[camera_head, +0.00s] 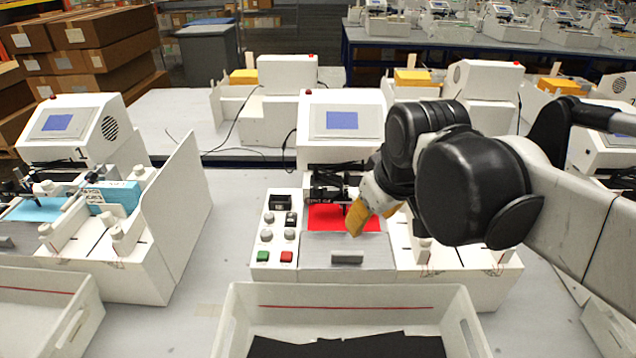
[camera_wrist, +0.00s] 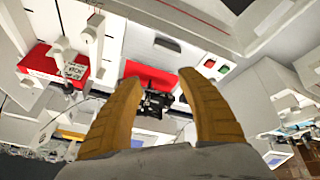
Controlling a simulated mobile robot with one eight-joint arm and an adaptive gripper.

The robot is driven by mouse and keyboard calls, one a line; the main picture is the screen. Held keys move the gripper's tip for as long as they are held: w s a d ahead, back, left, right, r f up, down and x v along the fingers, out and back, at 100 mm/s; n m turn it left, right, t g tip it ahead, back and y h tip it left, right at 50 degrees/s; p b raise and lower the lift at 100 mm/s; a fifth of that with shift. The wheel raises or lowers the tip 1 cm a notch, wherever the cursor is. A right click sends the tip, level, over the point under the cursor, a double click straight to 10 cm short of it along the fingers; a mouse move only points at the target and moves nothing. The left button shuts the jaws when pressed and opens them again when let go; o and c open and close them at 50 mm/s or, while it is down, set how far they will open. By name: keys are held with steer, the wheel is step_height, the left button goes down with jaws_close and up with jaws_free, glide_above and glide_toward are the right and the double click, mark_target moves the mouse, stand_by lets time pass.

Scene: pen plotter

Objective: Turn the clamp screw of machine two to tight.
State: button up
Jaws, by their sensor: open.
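The centre machine (camera_head: 343,117) is white with a blue screen, a red sheet (camera_head: 325,217) and a black pen carriage (camera_head: 328,188). I cannot tell from any marking which machine is number two, and no clamp screw stands out clearly; one may be on the carriage. My gripper (camera_head: 372,220) has yellow fingers, open and empty, above the right part of the red sheet. In the wrist view my open gripper (camera_wrist: 160,77) frames the red sheet (camera_wrist: 148,74) and the black carriage (camera_wrist: 155,103) beyond the fingers. My arm hides the machine's right side in the head view.
Green (camera_head: 263,256) and red (camera_head: 286,256) buttons and several knobs sit left of the sheet. A white bin (camera_head: 352,297) with dark pieces stands in front. Another machine (camera_head: 72,128) with blue paper stands at left; bare table lies between them. A grey handle (camera_head: 347,257) sits in front.

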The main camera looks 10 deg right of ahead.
steer(key=w+a+r+n+g+p, duration=0.2)
steer(key=w+r+n, duration=0.25)
steer(key=w, duration=0.75)
steer(key=n+g+p, duration=0.2)
steer(key=n+g, duration=0.1)
steer(key=n, duration=0.4)
glide_toward(318, 186)
step_height(318, 186, down, 10)
steer(key=b, duration=0.3)
steer(key=shift+a, duration=0.1)
jaws_close()
